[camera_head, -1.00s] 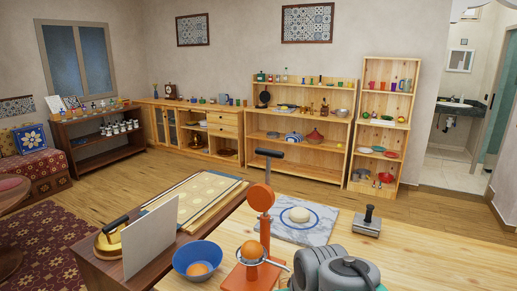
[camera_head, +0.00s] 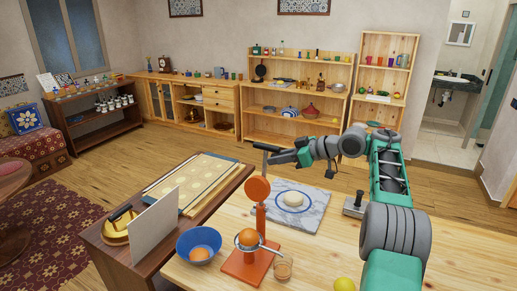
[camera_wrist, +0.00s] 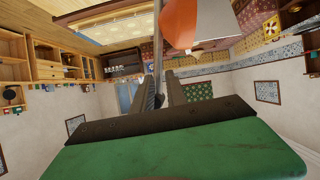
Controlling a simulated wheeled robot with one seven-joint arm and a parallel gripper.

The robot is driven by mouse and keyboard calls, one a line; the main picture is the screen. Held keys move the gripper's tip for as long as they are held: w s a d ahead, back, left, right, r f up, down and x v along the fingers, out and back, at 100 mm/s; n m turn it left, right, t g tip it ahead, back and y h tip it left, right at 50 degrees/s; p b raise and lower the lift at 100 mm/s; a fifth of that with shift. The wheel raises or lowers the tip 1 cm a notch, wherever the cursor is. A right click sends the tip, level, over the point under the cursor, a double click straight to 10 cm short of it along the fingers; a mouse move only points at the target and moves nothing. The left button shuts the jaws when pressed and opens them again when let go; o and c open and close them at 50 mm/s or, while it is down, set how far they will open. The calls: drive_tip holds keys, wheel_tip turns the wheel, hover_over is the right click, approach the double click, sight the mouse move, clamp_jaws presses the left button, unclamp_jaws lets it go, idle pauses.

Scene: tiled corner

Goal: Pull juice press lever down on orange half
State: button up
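The orange juice press (camera_head: 260,222) stands on the wooden table, its round head (camera_head: 257,190) raised. An orange half (camera_head: 248,237) sits in the press's ring, below and apart from the head. The lever, a grey rod with a dark crossbar handle (camera_head: 266,147), stands up above the head. My gripper (camera_head: 276,157) is at the handle, reaching in from the right. In the wrist view the lever rod (camera_wrist: 158,45) runs between my two fingers (camera_wrist: 161,78), which look parted with a gap around it. The orange press head (camera_wrist: 180,22) shows beyond them.
A blue bowl (camera_head: 188,243) with an orange piece stands left of the press. A marble board (camera_head: 312,218) with dough lies behind.

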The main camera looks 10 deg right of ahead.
sight(261, 146)
drive_tip(key=shift+t+y, duration=0.3)
drive_tip(key=shift+t, duration=0.1)
drive_tip(key=r, duration=0.1)
drive_tip(key=w+a+r, duration=0.1)
drive_tip(key=r, duration=0.1)
drive_tip(key=a+r, duration=0.1)
drive_tip(key=shift+w+r+p, duration=0.15)
drive_tip(key=shift+w+p, duration=0.1)
drive_tip(key=shift+p, duration=0.05)
drive_tip(key=x, duration=0.3)
drive_tip(key=s+x, duration=0.1)
drive_tip(key=x, duration=0.1)
drive_tip(key=shift+w+a+f, duration=0.2)
drive_tip(key=shift+a+f, duration=0.1)
drive_tip(key=shift+a, duration=0.15)
drive_tip(key=shift+w+d+f, duration=0.15)
drive_tip(key=shift+d+f, duration=0.1)
drive_tip(key=shift+d, duration=0.35)
drive_tip(key=shift+c, duration=0.4)
drive_tip(key=shift+a, duration=0.25)
drive_tip(key=c, duration=0.3)
drive_tip(key=shift+d, duration=0.15)
drive_tip(key=c, duration=0.6)
drive_tip(key=shift+f, duration=0.1)
clamp_jaws()
drive_tip(key=shift+s+f, duration=0.15)
drive_tip(key=shift+s, duration=0.05)
